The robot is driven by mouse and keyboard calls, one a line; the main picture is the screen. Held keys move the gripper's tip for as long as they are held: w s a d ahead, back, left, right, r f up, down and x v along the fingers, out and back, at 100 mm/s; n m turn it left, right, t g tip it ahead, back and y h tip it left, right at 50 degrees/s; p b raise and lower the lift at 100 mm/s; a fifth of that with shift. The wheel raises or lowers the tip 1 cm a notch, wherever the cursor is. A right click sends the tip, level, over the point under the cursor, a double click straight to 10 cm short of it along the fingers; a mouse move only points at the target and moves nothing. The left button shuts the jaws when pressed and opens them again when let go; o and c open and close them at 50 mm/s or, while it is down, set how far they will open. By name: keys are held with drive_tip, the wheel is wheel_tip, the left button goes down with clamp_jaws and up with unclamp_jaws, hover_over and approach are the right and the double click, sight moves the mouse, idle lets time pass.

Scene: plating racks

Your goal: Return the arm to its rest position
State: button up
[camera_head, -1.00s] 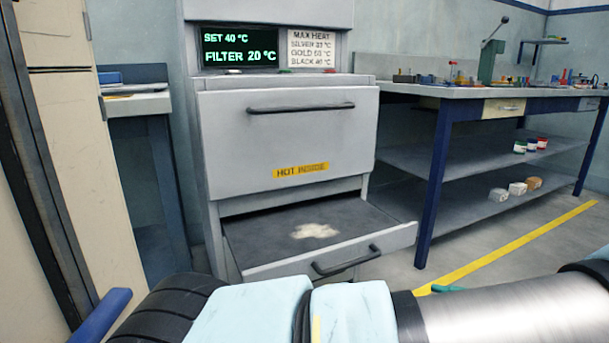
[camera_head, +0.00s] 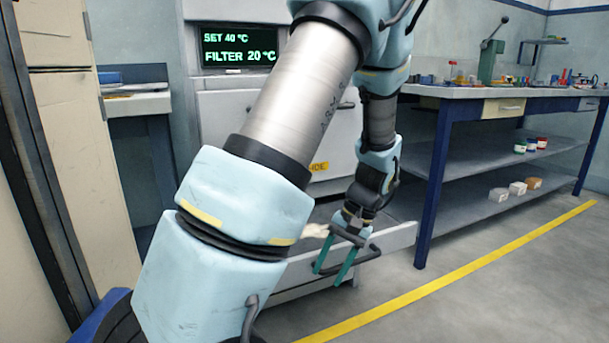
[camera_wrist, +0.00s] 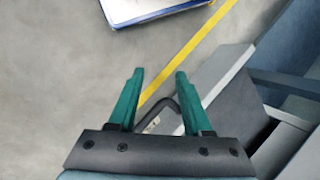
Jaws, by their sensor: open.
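My gripper (camera_head: 334,272) has two green fingers spread apart with nothing between them. In the head view it hangs in front of the open lower drawer (camera_head: 401,236) of the grey heated cabinet, and its fingers overlap the drawer's handle. My arm rises up the middle of that view and bends down to the gripper. In the wrist view the open fingers (camera_wrist: 158,95) point over the floor, and a dark drawer handle shows behind them. I cannot tell whether they touch the handle.
The cabinet (camera_head: 330,120) shows a display (camera_head: 239,47) reading SET 40 and FILTER 20. A pale patch (camera_head: 314,230) lies in the drawer. A workbench (camera_head: 480,92) with tools and a lower shelf stands right. A yellow line (camera_head: 450,277) crosses open floor. A white-topped item (camera_wrist: 145,8) shows in the wrist view.

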drive_tip(key=s+a+r+n+t+h, duration=0.2)
drive_tip(key=a+r, duration=0.2)
drive_tip(key=a, duration=0.2)
drive_tip(key=s+a+r+n+t+h, duration=0.1)
drive_tip(key=s+a+r+h, duration=0.15)
drive_tip(key=a, duration=0.35)
wheel_tip(320, 180, up, 34)
drive_tip(key=p, duration=3.3)
drive_tip(key=shift+w+a+f, duration=0.15)
drive_tip(key=shift+w+f, duration=0.05)
drive_tip(key=shift+w, duration=0.25)
